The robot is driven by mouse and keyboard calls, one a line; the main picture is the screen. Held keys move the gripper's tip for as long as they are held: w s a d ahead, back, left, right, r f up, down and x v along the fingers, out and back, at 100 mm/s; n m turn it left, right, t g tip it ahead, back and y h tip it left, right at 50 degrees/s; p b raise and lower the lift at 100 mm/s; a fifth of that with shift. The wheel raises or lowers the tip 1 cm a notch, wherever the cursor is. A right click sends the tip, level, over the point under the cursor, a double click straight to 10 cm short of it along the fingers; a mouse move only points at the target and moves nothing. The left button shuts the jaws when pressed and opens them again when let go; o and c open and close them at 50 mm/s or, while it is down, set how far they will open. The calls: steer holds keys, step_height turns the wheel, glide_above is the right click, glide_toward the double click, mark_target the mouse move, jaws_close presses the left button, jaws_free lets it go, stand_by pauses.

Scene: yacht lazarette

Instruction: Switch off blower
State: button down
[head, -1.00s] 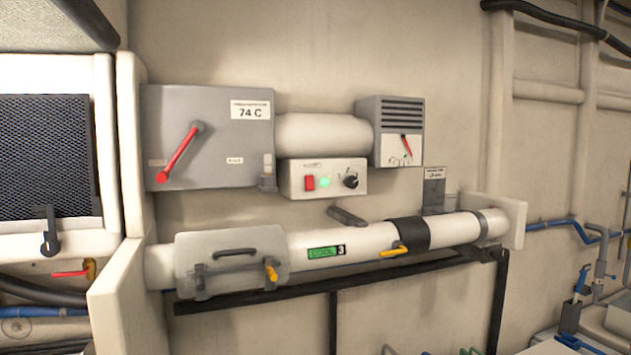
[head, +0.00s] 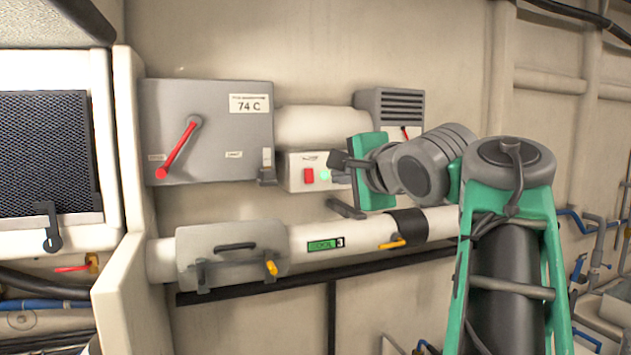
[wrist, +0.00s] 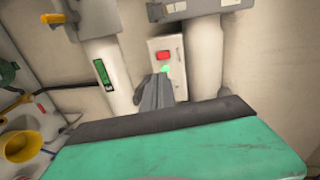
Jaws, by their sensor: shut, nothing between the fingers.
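The blower's white control box (head: 292,180) is on the wall under a pale cylinder (head: 322,127). It carries a red rocker switch (head: 309,175) and a lit green lamp (head: 325,175). The box's right part, with the black knob, is hidden behind my gripper (head: 338,161). My gripper is shut and empty, its dark fingers in front of the box, right of the red switch. In the wrist view the fingertips (wrist: 160,78) are by the green lamp (wrist: 165,69), and the red switch (wrist: 163,56) lies just beyond. I cannot tell whether they touch the box.
A grey box (head: 215,110) with a red lever (head: 178,148) and a "74 C" label is to the left. A white pipe (head: 300,243) with a grey cover (head: 230,255) and yellow handles runs below. A grey vented unit (head: 392,104) is partly behind my arm.

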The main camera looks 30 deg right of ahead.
mark_target(311, 180)
steer(key=shift+m, duration=0.3)
steer(key=shift+w, duration=0.15)
steer(key=p+x, duration=0.3)
steer(key=x, duration=1.1)
